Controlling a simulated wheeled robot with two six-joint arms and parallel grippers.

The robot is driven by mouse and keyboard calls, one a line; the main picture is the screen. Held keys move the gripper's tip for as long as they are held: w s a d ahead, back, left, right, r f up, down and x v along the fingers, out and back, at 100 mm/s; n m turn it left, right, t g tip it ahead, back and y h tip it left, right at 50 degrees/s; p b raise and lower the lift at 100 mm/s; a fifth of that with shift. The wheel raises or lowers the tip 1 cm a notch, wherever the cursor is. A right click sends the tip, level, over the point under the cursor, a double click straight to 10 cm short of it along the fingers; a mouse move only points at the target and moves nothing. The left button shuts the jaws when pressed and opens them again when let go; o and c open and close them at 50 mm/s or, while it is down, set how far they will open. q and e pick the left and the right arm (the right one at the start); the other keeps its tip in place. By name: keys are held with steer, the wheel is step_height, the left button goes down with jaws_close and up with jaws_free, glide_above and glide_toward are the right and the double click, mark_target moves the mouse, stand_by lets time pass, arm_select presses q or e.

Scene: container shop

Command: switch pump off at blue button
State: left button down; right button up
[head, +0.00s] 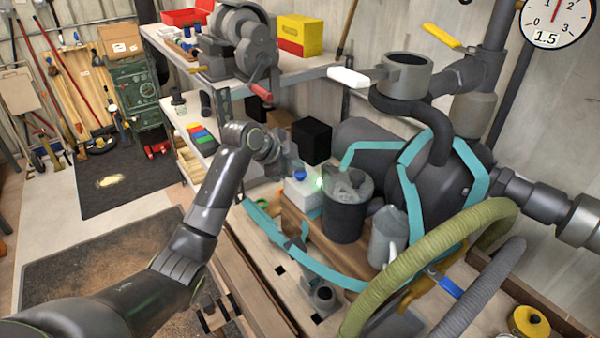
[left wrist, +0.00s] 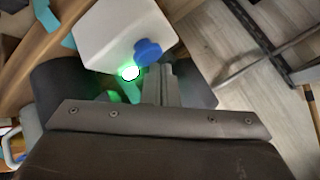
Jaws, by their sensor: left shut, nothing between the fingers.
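The blue button (head: 300,175) sits on a white box (head: 303,195) on the workbench, beside a dark jug-like container (head: 345,205). A green light glows on the box beside the button. In the left wrist view the blue button (left wrist: 148,52) and the lit green lamp (left wrist: 130,72) show on the white box (left wrist: 115,35). My left gripper (head: 287,166) is shut and empty, close to the button. In the left wrist view its fingertips (left wrist: 160,72) are just below the button; I cannot tell whether they touch it. My right gripper does not show.
The dark pump (head: 440,190) with teal bands stands to the right. A grey metal jug (head: 387,237) and green and grey hoses (head: 430,255) are in front of it. A round gauge (head: 555,12) is at top right. A shelf with a machine (head: 238,40) stands behind.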

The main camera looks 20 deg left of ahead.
mark_target(296, 174)
arm_select(q)
steer(key=shift+f, duration=0.4)
stand_by(0.3)
steer(key=shift+r+p, duration=0.6)
steer(key=shift+p, duration=0.05)
step_height(296, 174, up, 6)
steer(key=p, duration=0.6)
